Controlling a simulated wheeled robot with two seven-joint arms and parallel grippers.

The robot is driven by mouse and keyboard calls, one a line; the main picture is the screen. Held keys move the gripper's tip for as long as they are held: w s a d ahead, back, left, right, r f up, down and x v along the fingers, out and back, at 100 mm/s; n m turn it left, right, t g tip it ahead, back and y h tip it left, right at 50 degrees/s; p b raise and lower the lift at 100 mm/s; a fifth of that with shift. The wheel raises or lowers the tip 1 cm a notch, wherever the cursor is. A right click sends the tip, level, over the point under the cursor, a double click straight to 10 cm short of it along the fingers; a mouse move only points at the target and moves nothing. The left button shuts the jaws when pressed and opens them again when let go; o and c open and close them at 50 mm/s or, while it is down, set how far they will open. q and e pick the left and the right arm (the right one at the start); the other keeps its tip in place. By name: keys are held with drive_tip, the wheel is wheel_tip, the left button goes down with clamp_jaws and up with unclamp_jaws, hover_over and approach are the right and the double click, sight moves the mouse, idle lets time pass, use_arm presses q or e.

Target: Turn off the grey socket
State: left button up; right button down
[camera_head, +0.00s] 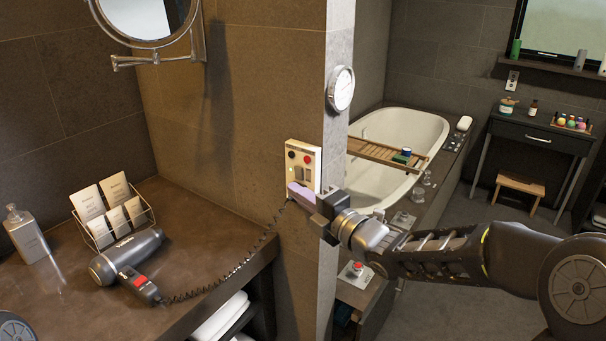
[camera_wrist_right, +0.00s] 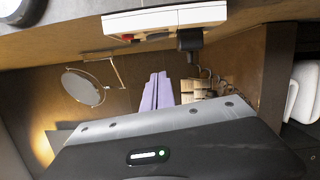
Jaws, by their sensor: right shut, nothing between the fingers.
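A cream-white wall panel (camera_head: 318,156) is mounted on the tiled wall end, with a black round knob, a red round knob and greyish parts below them. I cannot make out which part is the grey socket or its switch state. The panel's edge shows in the wrist view (camera_wrist_right: 165,20), with a dark plug on it. My right gripper (camera_head: 297,190) is shut and empty, its purple fingers at the panel's lower part, partly covering it. The fingers (camera_wrist_right: 157,92) also show in the wrist view, below the panel's edge; contact is unclear. My left gripper is not in view.
A grey hair dryer (camera_head: 118,259) lies on the brown counter (camera_head: 185,210), its coiled cord (camera_head: 236,272) running towards the panel. A card rack (camera_head: 110,213) and a bottle (camera_head: 27,234) stand behind. A round gauge (camera_head: 341,88) hangs above the panel. A bathtub (camera_head: 425,122) is beyond.

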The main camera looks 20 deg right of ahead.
sight(303, 179)
drive_tip(key=w+p, duration=0.1)
drive_tip(key=w+d, duration=0.1)
drive_tip(key=w, duration=0.1)
drive_tip(key=w+d+p, duration=0.1)
drive_tip(key=shift+w+r+p, duration=0.2)
drive_tip(key=shift+r+p, duration=0.1)
drive_tip(key=shift+r, duration=0.05)
